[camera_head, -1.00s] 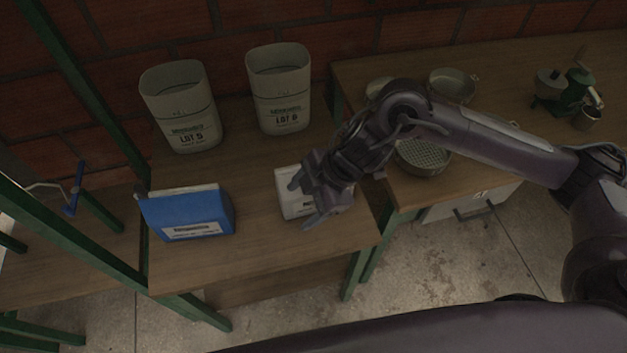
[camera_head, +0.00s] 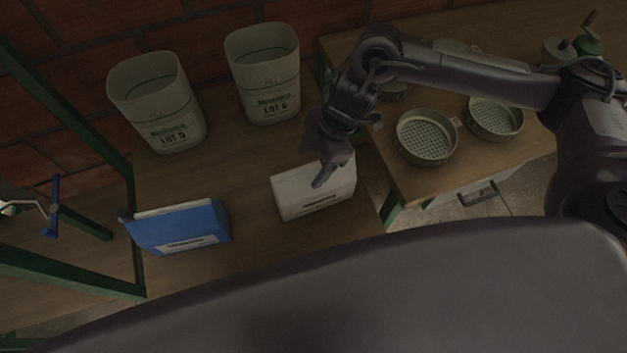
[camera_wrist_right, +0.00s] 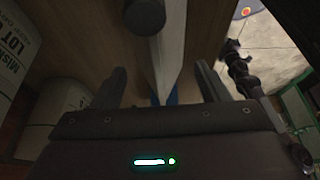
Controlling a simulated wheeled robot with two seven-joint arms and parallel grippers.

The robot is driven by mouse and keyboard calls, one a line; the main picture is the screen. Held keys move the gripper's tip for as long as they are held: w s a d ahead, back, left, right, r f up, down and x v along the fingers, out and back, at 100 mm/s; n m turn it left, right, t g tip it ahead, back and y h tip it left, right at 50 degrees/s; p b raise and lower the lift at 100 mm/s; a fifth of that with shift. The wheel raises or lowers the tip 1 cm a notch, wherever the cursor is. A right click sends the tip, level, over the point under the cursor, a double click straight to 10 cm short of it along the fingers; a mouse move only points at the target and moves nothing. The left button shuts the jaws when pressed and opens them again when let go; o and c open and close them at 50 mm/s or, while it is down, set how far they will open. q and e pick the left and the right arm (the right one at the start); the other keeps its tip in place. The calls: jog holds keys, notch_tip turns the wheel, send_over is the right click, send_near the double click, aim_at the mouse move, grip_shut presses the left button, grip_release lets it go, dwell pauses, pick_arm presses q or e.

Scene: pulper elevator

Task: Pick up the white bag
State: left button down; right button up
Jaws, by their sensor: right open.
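The white bag (camera_head: 313,192) stands on the wooden bench in the head view, with a dark printed label on its front. My right gripper (camera_head: 318,163) is over its top, from behind and above, and hides part of the top edge. In the right wrist view the open fingers (camera_wrist_right: 160,70) lie on either side of a pale upright strip, which looks like the white bag (camera_wrist_right: 168,35). I cannot tell whether the fingers touch it. My left gripper is not in view.
A blue bag (camera_head: 182,229) stands left of the white bag. Round sieves (camera_head: 425,138) are on the right table. A green frame (camera_head: 75,110) and blue-handled crank (camera_head: 54,205) are at left.

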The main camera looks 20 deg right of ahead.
aim_at(295, 197)
jog(key=x, duration=0.2)
jog(key=shift+a+f, duration=0.2)
jog(key=shift+a, duration=0.2)
jog(key=shift+a+f, duration=0.1)
jog(key=shift+f, duration=0.4)
jog(key=c, duration=1.2)
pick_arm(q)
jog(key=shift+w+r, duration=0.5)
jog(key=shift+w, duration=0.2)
pick_arm(e)
jog(key=shift+w, duration=0.1)
grip_shut()
